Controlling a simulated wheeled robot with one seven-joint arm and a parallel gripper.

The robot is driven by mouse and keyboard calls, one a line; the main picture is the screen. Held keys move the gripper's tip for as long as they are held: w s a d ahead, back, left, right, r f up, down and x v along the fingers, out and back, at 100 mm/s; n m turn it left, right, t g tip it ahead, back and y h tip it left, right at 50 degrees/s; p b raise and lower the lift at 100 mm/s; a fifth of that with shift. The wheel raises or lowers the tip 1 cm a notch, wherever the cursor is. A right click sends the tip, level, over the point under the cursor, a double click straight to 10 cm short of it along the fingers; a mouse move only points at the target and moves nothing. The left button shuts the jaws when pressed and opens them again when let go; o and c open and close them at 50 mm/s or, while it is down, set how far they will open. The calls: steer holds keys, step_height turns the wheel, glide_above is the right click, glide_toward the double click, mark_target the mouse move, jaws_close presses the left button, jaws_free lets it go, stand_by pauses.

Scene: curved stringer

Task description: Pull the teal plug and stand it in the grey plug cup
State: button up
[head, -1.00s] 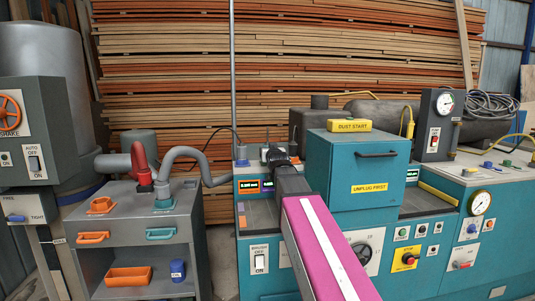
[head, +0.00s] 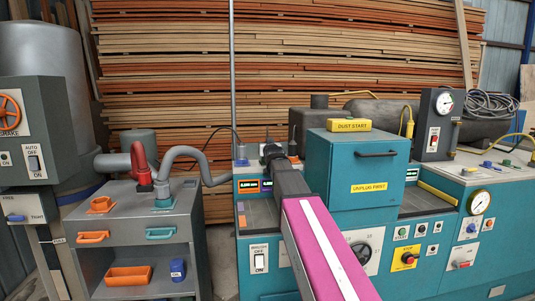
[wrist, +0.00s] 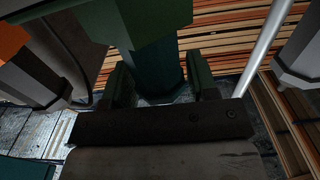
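The teal plug (wrist: 155,65) shows in the wrist view as a dark teal body with a wider block above it. My gripper (wrist: 160,88) has one finger on each side of this body. I cannot tell whether the fingers touch it or stand slightly apart. In the head view my gripper (head: 270,152) is over the back left of the teal machine and hides the plug. I cannot make out the grey plug cup with certainty.
An orange-topped part (wrist: 12,42) and a grey fitting (wrist: 300,55) flank my gripper in the wrist view. The teal box (head: 340,160) stands right of my arm. A grey cart (head: 122,232) with hoses, an orange tray (head: 128,275) and a blue cup (head: 178,270) is at left.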

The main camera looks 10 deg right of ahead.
steer(key=c, duration=0.5)
steer(key=shift+r, duration=0.15)
